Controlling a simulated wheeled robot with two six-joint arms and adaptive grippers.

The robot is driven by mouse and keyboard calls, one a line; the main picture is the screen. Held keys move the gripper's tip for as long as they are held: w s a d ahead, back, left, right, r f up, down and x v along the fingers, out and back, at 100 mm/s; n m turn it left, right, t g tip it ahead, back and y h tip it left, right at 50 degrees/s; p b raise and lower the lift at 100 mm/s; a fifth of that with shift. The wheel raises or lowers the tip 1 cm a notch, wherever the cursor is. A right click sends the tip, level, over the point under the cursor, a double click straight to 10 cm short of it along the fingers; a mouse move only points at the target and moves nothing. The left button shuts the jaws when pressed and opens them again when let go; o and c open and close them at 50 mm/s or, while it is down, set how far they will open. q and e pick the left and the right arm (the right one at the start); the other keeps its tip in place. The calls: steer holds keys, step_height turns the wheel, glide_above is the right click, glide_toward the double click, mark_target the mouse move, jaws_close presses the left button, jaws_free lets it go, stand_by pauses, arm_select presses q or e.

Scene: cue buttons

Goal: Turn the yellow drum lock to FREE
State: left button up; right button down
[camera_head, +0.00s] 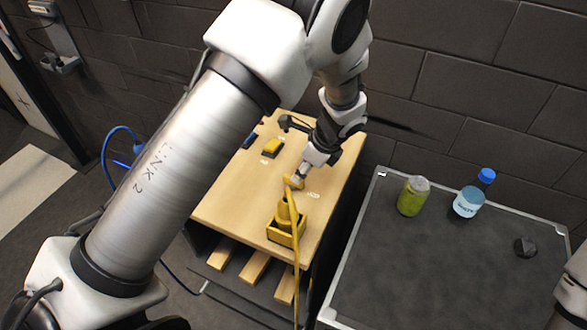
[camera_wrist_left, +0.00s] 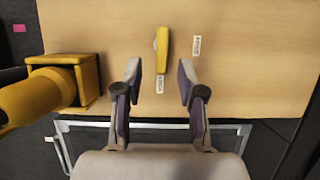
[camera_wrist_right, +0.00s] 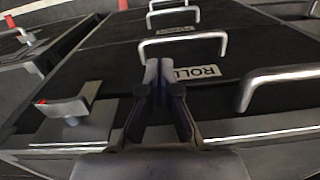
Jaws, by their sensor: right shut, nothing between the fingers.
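The yellow drum lock's bar-like handle (camera_wrist_left: 163,50) lies on the wooden top in the left wrist view. It also shows in the head view (camera_head: 293,182), partly hidden by my left gripper (camera_head: 299,177). One small white label (camera_wrist_left: 160,85) sits at the near end of the handle and another (camera_wrist_left: 196,46) to its right. Their words are too small to read surely. My left gripper (camera_wrist_left: 160,84) is open, its fingertips on either side of the handle's near end, with nothing clearly held. My right gripper (camera_wrist_right: 158,66) is shut and empty, away from the lock.
A yellow box with a round post (camera_head: 285,228) stands near the wooden top's front edge, close to my left gripper. A yellow-and-black block (camera_head: 272,147) lies further back. A dark table (camera_head: 440,260) at right holds a green can (camera_head: 411,198), a bottle (camera_head: 468,202) and a dark lump (camera_head: 525,247).

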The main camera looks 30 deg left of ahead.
arm_select(q)
steer(key=x, duration=0.2)
steer(key=shift+s+f, duration=0.2)
steer(key=shift+f, duration=0.25)
steer(key=shift+w+a+f, duration=0.3)
steer(key=shift+a+f, duration=0.2)
steer(key=shift+w+a+f, duration=0.25)
steer(key=shift+a+f, duration=0.25)
steer(key=shift+f, duration=0.05)
steer(key=shift+s+d+r, duration=0.15)
steer(key=shift+d, duration=0.05)
steer(key=shift+s+d+r, duration=0.2)
steer(key=shift+s+d, duration=0.05)
steer(key=shift+d, duration=0.1)
jaws_close()
steer(key=shift+f, duration=0.1)
arm_select(e)
steer(key=shift+r, duration=0.4)
